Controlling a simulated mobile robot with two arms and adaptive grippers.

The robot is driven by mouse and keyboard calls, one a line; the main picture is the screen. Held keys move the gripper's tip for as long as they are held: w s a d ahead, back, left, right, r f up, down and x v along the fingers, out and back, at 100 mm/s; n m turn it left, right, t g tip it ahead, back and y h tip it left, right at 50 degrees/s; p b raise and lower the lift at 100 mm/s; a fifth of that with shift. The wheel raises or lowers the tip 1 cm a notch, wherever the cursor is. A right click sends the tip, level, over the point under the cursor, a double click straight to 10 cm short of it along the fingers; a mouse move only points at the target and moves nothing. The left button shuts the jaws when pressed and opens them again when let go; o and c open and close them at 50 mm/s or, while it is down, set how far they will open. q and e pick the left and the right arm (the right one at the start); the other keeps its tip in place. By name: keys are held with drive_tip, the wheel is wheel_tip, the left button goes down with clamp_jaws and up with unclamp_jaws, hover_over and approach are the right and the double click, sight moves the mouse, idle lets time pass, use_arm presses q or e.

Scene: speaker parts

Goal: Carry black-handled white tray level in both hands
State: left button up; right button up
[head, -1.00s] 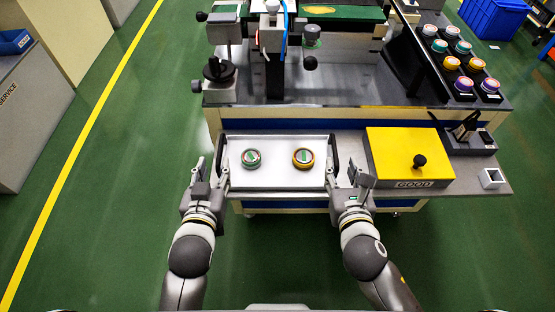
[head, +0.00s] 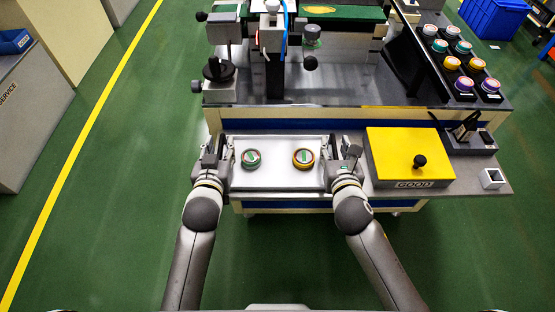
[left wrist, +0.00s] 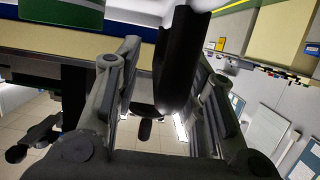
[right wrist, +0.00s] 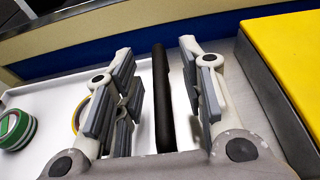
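The white tray (head: 278,176) lies flat on the front ledge of the bench in the head view. It carries a green-banded round part (head: 251,158) and a yellow-banded round part (head: 303,158). My left gripper (head: 220,154) is at the tray's left end; in the left wrist view its parted fingers flank a black handle (left wrist: 182,65). My right gripper (head: 338,154) is at the right end; in the right wrist view its parted fingers stand on either side of the other black handle (right wrist: 162,100), with gaps showing. Neither gripper is shut.
A yellow-topped box (head: 395,145) marked GOOD stands close to the right of my right gripper. A machine (head: 270,45) stands behind the tray. A rack (head: 460,65) of several round parts is at the back right. Green floor (head: 120,190) is clear on the left.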

use_arm(q)
clamp_jaws()
use_arm(e)
clamp_jaws()
